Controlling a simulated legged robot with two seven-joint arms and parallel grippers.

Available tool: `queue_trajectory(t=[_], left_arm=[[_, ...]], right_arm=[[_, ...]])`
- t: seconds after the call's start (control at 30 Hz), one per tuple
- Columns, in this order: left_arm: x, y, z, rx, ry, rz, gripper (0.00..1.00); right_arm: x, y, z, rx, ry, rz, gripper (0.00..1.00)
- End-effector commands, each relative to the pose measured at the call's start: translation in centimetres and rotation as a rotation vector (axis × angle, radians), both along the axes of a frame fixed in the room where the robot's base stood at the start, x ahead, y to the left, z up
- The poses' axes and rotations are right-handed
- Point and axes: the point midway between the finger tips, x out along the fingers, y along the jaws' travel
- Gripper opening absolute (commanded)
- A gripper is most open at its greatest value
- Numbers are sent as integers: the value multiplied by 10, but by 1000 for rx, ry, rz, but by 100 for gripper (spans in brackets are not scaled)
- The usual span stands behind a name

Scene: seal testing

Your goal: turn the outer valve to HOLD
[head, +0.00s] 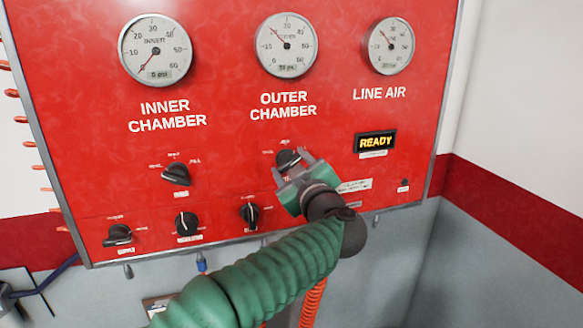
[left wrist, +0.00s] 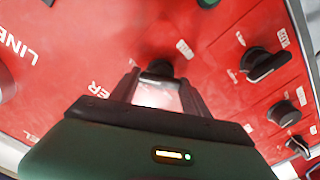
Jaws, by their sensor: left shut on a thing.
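The outer valve (head: 287,158) is a black knob on the red panel, below the OUTER CHAMBER gauge (head: 286,45). My left gripper (head: 293,168) reaches it from below right and is shut on it, with a finger on either side. The knob (left wrist: 158,70) also shows between the fingertips in the left wrist view. The small position labels around it are too blurred to read surely, and the gripper hides those on the right, so its exact setting cannot be told. My right gripper is not in view.
A similar black inner valve (head: 176,175) sits to the left. Several smaller knobs line the bottom, one (head: 249,213) close under my gripper. A lit READY display (head: 375,142) is at right. The INNER CHAMBER gauge (head: 155,50) reads near zero.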

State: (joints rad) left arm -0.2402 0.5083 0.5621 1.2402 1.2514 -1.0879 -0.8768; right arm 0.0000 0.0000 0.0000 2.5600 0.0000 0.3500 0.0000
Motion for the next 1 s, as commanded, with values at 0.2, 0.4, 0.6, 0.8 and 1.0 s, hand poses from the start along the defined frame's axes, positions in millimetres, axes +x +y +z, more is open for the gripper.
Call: queue_trajectory(t=[0.2,0.4,0.6,0.8,1.0], left_arm=[[0,1,0,-119,-44,1,14],[-1,2,-2,-288,-98,2,14],[-1,2,-2,-468,-157,2,14],[-1,3,-3,-641,-213,2,14],[-1,3,-3,-784,-258,3,14]], right_arm=[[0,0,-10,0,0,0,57],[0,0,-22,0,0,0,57],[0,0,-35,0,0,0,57],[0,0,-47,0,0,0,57],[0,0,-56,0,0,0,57]])
